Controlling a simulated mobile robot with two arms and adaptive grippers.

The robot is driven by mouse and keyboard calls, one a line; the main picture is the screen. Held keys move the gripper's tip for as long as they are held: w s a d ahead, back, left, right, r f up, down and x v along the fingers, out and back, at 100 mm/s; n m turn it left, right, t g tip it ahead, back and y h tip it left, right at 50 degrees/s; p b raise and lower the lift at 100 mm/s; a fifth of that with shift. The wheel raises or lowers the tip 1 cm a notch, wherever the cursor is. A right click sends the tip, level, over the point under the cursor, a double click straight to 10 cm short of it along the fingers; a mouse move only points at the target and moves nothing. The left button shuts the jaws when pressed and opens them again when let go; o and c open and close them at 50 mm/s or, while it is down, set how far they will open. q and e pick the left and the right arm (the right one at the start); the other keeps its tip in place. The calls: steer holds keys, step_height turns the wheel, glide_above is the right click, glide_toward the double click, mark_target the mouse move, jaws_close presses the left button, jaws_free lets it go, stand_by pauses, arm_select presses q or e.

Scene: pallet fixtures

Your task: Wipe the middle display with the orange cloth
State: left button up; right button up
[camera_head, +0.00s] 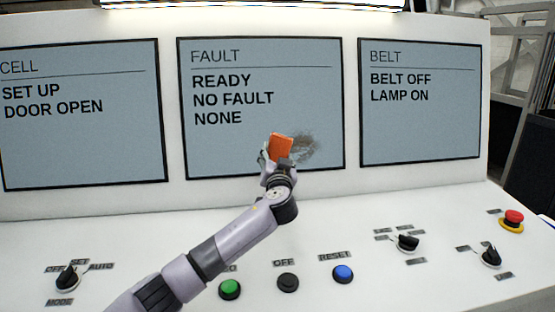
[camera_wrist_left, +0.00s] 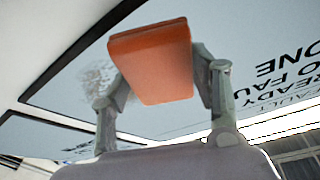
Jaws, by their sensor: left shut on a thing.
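The middle display (camera_head: 225,145) is headed FAULT and reads READY, NO FAULT, NONE. A dark grey smudge (camera_head: 305,149) marks its lower right part. My left gripper (camera_head: 276,155) is shut on the orange cloth (camera_head: 281,146), a folded pad, in front of the display just left of the smudge. In the left wrist view the cloth (camera_wrist_left: 152,62) sits between the two fingers, with the smudge (camera_wrist_left: 92,85) beside it and the display's lettering on the other side. I cannot tell whether the cloth touches the screen. My right gripper is not in view.
The CELL display (camera_head: 80,140) is at left and the BELT display (camera_head: 420,130) at right. On the sloping panel below are a green button (camera_head: 230,288), a black button (camera_head: 288,282), a blue button (camera_head: 343,273), several black knobs and a red emergency stop (camera_head: 513,217).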

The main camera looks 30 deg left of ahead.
arm_select(q)
steer(key=shift+w+a+f, duration=0.1)
steer(key=shift+w+a, duration=0.1)
steer(key=shift+w, duration=0.05)
steer(key=shift+d+b, duration=0.1)
steer(key=shift+b, duration=0.2)
